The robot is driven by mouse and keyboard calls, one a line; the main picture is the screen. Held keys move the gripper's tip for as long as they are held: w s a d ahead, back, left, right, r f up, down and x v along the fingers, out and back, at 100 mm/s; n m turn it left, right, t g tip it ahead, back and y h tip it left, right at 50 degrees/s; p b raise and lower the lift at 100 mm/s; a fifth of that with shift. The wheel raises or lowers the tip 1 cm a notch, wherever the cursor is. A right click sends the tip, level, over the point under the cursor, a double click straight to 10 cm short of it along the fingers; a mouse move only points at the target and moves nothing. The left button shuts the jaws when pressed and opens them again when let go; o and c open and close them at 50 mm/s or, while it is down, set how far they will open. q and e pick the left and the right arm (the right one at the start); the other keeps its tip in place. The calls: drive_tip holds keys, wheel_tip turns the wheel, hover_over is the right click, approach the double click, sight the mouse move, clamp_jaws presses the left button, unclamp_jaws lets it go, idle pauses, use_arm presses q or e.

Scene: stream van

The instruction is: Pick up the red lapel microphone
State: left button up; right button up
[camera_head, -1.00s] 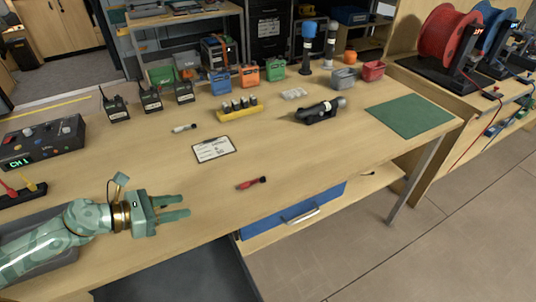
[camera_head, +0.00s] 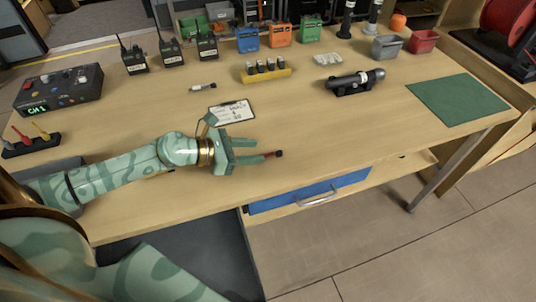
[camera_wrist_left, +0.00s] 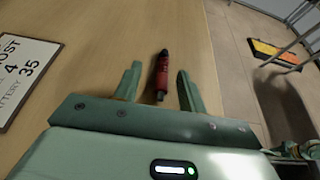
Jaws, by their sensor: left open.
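The red lapel microphone (camera_wrist_left: 162,76) lies on the wooden table. In the left wrist view it sits between and slightly beyond the two open fingers of my left gripper (camera_wrist_left: 157,88), its long axis pointing roughly along them. In the head view only its dark end and a bit of red (camera_head: 276,154) show past the fingers of my left gripper (camera_head: 257,150), which partly hide it. The left gripper is open with nothing held. My right gripper is not in view.
A clipboard (camera_head: 232,113) lies just behind the left gripper. A white and black microphone (camera_head: 203,86), a yellow battery holder (camera_head: 266,75) and a dark cylindrical device (camera_head: 352,84) stand farther back. The table's front edge is close by, above a blue drawer (camera_head: 310,190). A green mat (camera_head: 457,98) lies right.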

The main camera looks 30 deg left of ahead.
sight(275, 151)
use_arm(q)
drive_tip(key=x, duration=0.5)
drive_tip(key=shift+s+d+r, duration=0.15)
drive_tip(key=shift+d, duration=0.15)
drive_tip(key=shift+c, duration=0.3)
clamp_jaws()
drive_tip(key=shift+r, duration=0.15)
